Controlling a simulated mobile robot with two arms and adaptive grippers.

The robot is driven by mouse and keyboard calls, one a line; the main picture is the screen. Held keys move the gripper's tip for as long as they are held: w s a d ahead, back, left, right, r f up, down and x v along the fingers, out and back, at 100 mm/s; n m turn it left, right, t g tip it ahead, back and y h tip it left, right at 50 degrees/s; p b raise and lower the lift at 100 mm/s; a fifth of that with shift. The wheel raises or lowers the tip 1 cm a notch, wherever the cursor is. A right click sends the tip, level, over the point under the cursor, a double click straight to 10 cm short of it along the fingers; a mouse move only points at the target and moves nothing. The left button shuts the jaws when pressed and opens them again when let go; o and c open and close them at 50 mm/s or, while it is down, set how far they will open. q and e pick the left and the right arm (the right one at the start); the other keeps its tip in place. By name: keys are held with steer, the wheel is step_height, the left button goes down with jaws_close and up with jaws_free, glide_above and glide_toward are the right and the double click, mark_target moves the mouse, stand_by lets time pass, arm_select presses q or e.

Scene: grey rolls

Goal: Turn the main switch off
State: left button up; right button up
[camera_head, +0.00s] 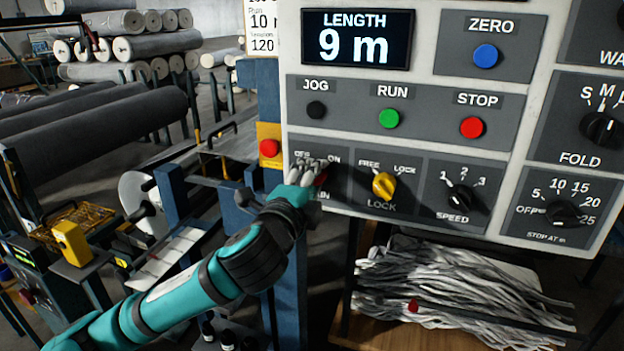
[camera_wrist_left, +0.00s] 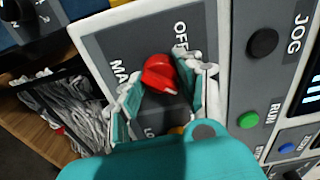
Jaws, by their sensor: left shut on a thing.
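The main switch is a red knob (camera_wrist_left: 160,72) on a dark grey panel plate (camera_wrist_left: 105,45), with OFF lettering above it in the left wrist view. A small white mark shows at the knob's lower right there, on the side away from OFF. My left gripper (camera_head: 307,176) is at this switch at the panel's lower left in the head view, covering most of it. In the left wrist view its fingers (camera_wrist_left: 168,92) stand on either side of the red knob, shut on it. In the head view the ON label shows just right of the fingers. My right gripper is in neither view.
The yellow lock knob (camera_head: 384,185) is close to the right of my left gripper. The speed knob (camera_head: 459,196) is farther right. JOG (camera_head: 316,110), green RUN (camera_head: 389,118) and red STOP (camera_head: 471,127) buttons sit above. A red button on yellow (camera_head: 269,147) is just left.

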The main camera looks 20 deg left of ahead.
arm_select(q)
steer(key=n+p, duration=0.1)
steer(key=n, duration=0.3)
steer(key=shift+n, duration=0.3)
steer(key=n+p, duration=0.1)
steer(key=n, duration=0.3)
steer(key=shift+n, duration=0.3)
steer(key=n+p, duration=0.2)
steer(key=n, duration=0.2)
steer(key=shift+n+p, duration=1.15)
steer(key=shift+n, duration=0.95)
steer(key=o, duration=1.2)
steer(key=shift+c, duration=0.2)
